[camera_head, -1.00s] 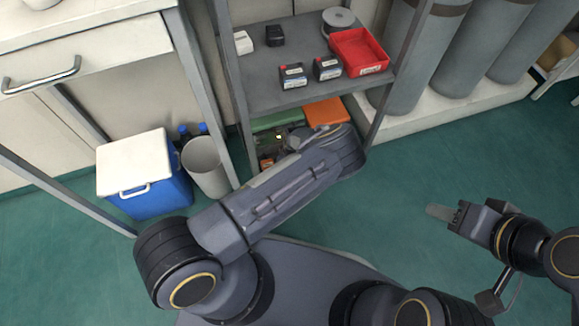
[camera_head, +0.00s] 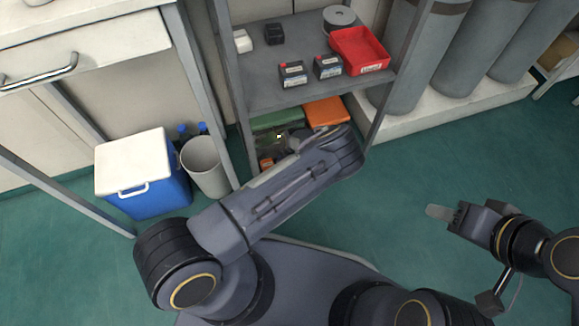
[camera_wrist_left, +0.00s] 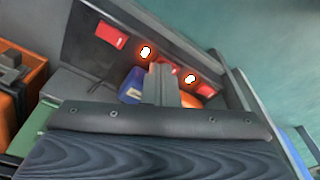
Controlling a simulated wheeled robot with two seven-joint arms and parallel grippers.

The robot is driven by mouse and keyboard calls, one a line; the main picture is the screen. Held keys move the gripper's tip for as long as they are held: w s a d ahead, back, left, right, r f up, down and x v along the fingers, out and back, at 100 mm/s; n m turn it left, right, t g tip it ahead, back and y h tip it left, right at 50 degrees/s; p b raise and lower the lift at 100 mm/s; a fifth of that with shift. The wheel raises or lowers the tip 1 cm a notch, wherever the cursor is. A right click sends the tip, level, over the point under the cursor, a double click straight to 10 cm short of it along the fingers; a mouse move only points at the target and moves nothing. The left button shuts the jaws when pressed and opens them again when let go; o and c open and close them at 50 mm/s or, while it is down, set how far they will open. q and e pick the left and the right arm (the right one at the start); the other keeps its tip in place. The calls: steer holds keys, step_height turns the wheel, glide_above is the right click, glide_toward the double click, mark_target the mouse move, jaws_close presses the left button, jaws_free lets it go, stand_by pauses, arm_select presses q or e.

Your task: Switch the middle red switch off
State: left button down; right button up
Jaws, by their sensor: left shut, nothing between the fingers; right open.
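In the left wrist view a dark panel (camera_wrist_left: 85,50) carries a red switch (camera_wrist_left: 111,36) near its upper left end. A second red patch, seemingly the middle red switch (camera_wrist_left: 167,69), is partly hidden behind my left fingertips. Two lamps glow white-orange: one lamp (camera_wrist_left: 146,51) left of the fingers and another lamp (camera_wrist_left: 190,79) right of them. My left gripper (camera_wrist_left: 160,84) is shut and empty, in front of the panel; contact cannot be told. In the head view my left forearm hides most of this area. My right gripper (camera_head: 440,212) is open and empty above the floor.
A grey shelf rack (camera_head: 275,90) holds a red tray (camera_head: 360,52) and small dark boxes (camera_head: 292,74). Green and orange (camera_head: 327,112) cases sit below. A blue cooler (camera_head: 150,190) and grey bin (camera_head: 204,165) stand left. Floor at right is clear.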

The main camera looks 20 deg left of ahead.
arm_select(q)
steer(key=shift+f, duration=0.2)
step_height(320, 180, up, 7)
steer(key=p, duration=0.6)
steer(key=shift+r, duration=0.1)
stand_by(0.6)
